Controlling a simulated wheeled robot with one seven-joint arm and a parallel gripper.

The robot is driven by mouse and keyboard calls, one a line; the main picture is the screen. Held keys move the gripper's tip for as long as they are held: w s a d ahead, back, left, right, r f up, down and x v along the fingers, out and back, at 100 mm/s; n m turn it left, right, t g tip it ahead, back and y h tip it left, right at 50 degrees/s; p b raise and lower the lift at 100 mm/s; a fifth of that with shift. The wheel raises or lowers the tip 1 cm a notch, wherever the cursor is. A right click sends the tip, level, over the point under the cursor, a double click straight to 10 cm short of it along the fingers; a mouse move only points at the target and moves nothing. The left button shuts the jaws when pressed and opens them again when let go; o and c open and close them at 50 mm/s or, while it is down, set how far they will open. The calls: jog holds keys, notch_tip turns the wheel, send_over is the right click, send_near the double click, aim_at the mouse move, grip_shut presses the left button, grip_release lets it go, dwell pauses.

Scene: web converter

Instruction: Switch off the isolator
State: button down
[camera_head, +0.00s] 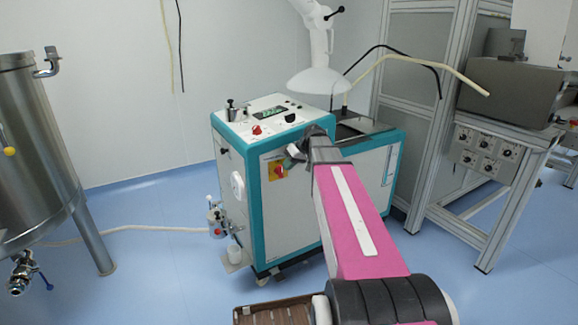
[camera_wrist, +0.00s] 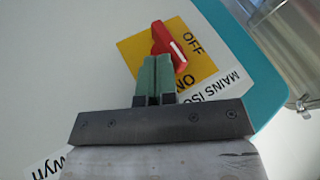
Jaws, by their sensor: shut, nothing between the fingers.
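The isolator is a red rotary handle (camera_wrist: 166,42) on a yellow plate (camera_wrist: 207,68) marked OFF and ON. Its white line points to the lower right in the wrist view, between the two words. In the head view the red handle (camera_head: 279,171) and the yellow plate (camera_head: 271,176) show on the front of the white and teal cabinet (camera_head: 290,215). My gripper (camera_wrist: 157,61) is shut and empty, its green fingertips overlapping the handle's lower edge in the picture. I cannot tell whether they touch it. In the head view my gripper (camera_head: 294,153) is just right of the handle, partly hidden by my wrist.
The cabinet top carries a red knob (camera_head: 257,130) and other controls. A steel tank (camera_head: 35,150) stands at the left, with a hose (camera_head: 150,228) across the floor. An aluminium frame (camera_head: 435,140) and a grey box (camera_head: 512,92) stand at the right. The left floor is mostly clear.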

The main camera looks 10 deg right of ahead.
aim_at(279, 168)
jog(key=shift+s+a+r+h, duration=0.15)
jog(key=shift+a+r+h, duration=0.15)
jog(key=shift+h, duration=0.6)
jog(key=a+n+t+h, duration=0.1)
jog(key=h, duration=0.2)
jog(key=a+t+h, duration=0.1)
jog(key=h, duration=0.2)
jog(key=s+a+n+t+h, duration=0.1)
jog(key=h, duration=0.2)
jog(key=shift+s+a+r+n+t+h, duration=0.1)
jog(key=shift+a+n+t+h, duration=0.2)
jog(key=shift+a+t, duration=0.1)
jog(key=shift+a+h, duration=0.2)
jog(key=shift+h, duration=0.4)
jog(key=shift+s, duration=0.1)
jog(key=shift+a+f, duration=0.2)
jog(key=shift+f, duration=0.05)
jog(key=shift+r, duration=0.15)
jog(key=shift+r, duration=0.7)
